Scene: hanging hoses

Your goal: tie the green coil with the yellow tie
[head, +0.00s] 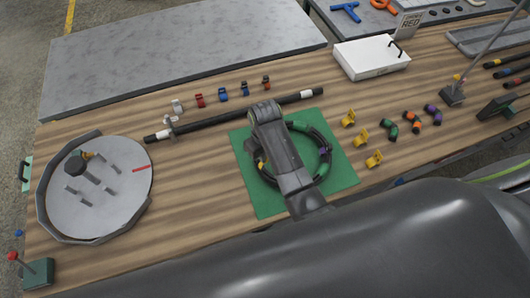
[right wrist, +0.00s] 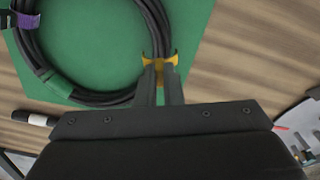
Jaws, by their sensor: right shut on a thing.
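The coil (head: 318,137) is a ring of black hose lying on a green mat (head: 341,180); it also shows in the right wrist view (right wrist: 88,97). It has green bands and a purple clip (right wrist: 22,19). My right gripper (head: 260,161) is over the coil's left side, with its fingertips mostly hidden by my arm. In the right wrist view my right gripper (right wrist: 160,72) is shut on a yellow tie (right wrist: 171,60). This tie sits at the coil's strands; whether it is closed around them I cannot tell. My left gripper is out of view.
Several yellow (head: 361,136), green, orange and purple clips lie right of the mat. A straight black hose (head: 230,117) and a row of small clips lie behind. A round grey tray (head: 120,190) is at left, a white box (head: 372,58) at back right.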

